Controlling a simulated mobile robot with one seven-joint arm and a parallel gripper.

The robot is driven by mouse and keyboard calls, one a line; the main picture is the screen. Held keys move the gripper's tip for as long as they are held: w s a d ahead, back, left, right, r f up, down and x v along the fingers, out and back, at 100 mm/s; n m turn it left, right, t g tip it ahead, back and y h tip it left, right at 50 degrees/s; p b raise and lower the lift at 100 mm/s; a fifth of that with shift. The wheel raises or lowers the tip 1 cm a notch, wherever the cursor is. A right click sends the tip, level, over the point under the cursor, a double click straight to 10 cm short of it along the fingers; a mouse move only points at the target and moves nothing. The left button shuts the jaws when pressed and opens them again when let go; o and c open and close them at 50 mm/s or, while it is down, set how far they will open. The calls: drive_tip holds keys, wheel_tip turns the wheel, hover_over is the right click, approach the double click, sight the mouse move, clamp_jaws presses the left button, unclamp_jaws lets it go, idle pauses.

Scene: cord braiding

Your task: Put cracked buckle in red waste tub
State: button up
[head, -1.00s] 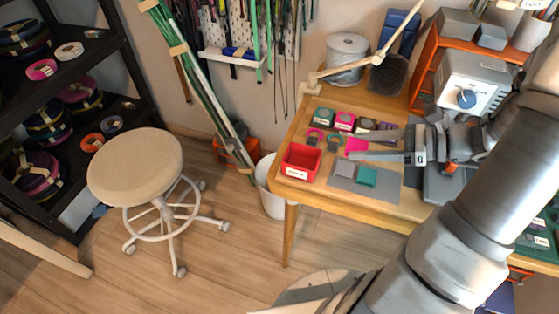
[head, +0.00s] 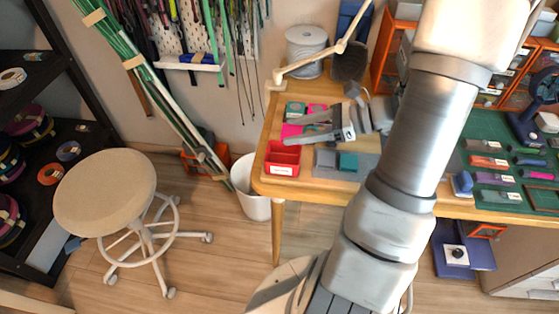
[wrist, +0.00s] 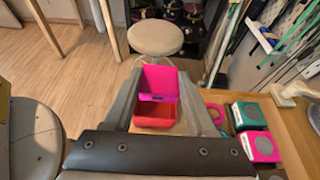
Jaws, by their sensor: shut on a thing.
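A bright pink piece, which I take to be the cracked buckle (head: 291,130), is between the fingertips of my gripper (head: 293,133). In the wrist view the pink piece (wrist: 160,78) spans the gap between both fingers, with a dark purple strip along its lower edge. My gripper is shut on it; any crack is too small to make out. The red waste tub (head: 283,153) stands at the table's left front corner with a white label on its front. In the head view the buckle appears just behind and above the tub. In the wrist view the tub (wrist: 155,115) shows between the fingers below it.
A grey mat (head: 325,160) with a teal block (head: 347,162) lies right of the tub. Teal and pink boxes (head: 296,109) stand behind my gripper. A white bin (head: 250,190) and a stool (head: 105,190) stand on the floor.

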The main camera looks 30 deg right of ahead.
sight(297, 147)
drive_tip(key=shift+f+b, duration=2.15)
drive_tip(key=shift+f, duration=0.45)
drive_tip(key=o, duration=1.4)
drive_tip(key=p+v, duration=0.4)
drive_tip(key=v, duration=1.3)
drive_tip(key=shift+s+d+r+p, duration=0.1)
drive_tip(key=shift+d+r+p, duration=0.1)
drive_tip(key=shift+p, duration=0.1)
